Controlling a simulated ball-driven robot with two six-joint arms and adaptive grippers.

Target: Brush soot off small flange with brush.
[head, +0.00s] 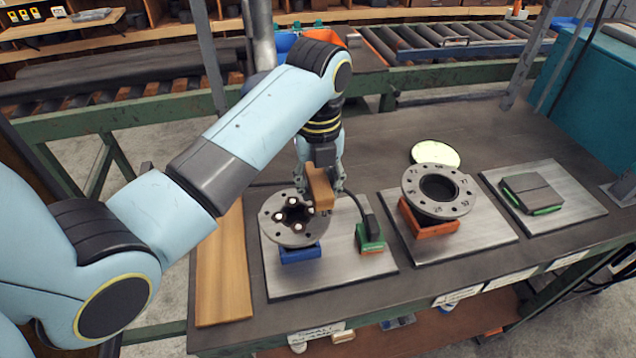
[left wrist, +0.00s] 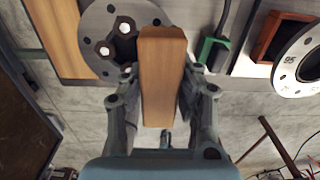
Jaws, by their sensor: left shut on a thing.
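My left gripper (head: 318,172) is shut on the brush (head: 320,188), a wooden block held over the right side of the small flange. In the left wrist view the brush (left wrist: 162,78) stands between the two fingers and covers part of the flange. The small flange (head: 275,230) is a grey disc with holes, resting on a blue block (head: 300,252). A black, irregular dark patch (left wrist: 122,45) with several white round spots shows at its middle. Whether the bristles touch the flange is hidden. My right gripper is in neither view.
A metal plate (head: 335,275) carries the small flange and a green-based black tool (head: 369,235) with a cable. A larger flange (head: 465,203) on an orange block stands to the right, with grey-and-green pads (head: 532,193) beyond. A wooden board (head: 222,275) lies left.

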